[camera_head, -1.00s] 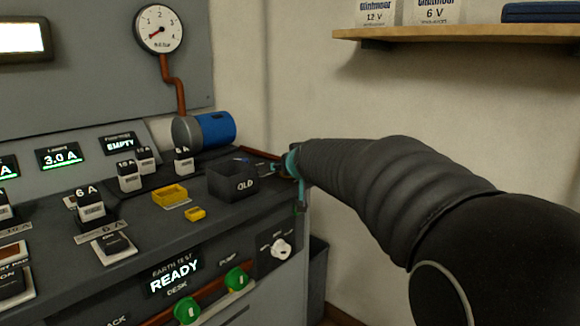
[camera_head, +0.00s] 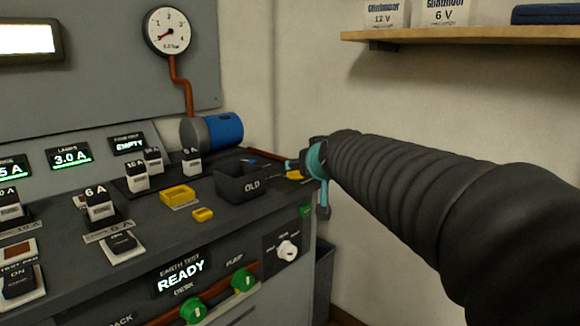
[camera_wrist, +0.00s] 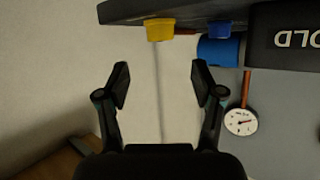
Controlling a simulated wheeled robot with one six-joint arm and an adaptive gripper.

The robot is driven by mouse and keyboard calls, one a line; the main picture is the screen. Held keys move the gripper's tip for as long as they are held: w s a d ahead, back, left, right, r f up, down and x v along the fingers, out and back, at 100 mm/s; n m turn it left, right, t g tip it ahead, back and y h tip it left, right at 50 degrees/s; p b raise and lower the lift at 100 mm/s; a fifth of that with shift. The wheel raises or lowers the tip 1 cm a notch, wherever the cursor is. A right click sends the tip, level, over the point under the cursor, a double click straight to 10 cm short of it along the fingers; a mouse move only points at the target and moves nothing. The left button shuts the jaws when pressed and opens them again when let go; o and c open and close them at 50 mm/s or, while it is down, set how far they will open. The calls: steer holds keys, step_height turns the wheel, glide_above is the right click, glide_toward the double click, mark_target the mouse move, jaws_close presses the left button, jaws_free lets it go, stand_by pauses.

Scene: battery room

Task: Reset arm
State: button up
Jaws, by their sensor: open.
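My arm comes in from the right in the head view, in a dark ribbed sleeve. My gripper (camera_head: 300,168) is at its end, by the right end of the console desk (camera_head: 225,222), with the far side of it partly hidden. In the wrist view my gripper (camera_wrist: 160,85) shows two dark fingers spread apart with nothing between them. The wrist picture is upside down, with the desk edge along its top. A yellow piece (camera_wrist: 160,29) at that edge lies beyond the fingers, apart from them.
The black OLD bin (camera_head: 243,184) stands left of my gripper, with a blue cylinder (camera_head: 222,129) behind it. Yellow trays (camera_head: 178,196), fuse blocks (camera_head: 136,177) and green knobs (camera_head: 243,280) are further left. A wooden shelf (camera_head: 470,36) hangs above my arm.

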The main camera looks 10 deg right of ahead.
steer(key=shift+s+r, duration=0.2)
steer(key=shift+s, duration=0.35)
steer(key=s+f+g, duration=0.4)
steer(key=s+f, duration=0.6)
steer(key=s, duration=0.4)
steer(key=s+f+g, duration=0.3)
steer(key=s+f, duration=0.8)
steer(key=s, duration=0.4)
steer(key=shift+s+a+g, duration=0.15)
steer(key=shift+s+g, duration=0.05)
steer(key=shift+g, duration=0.2)
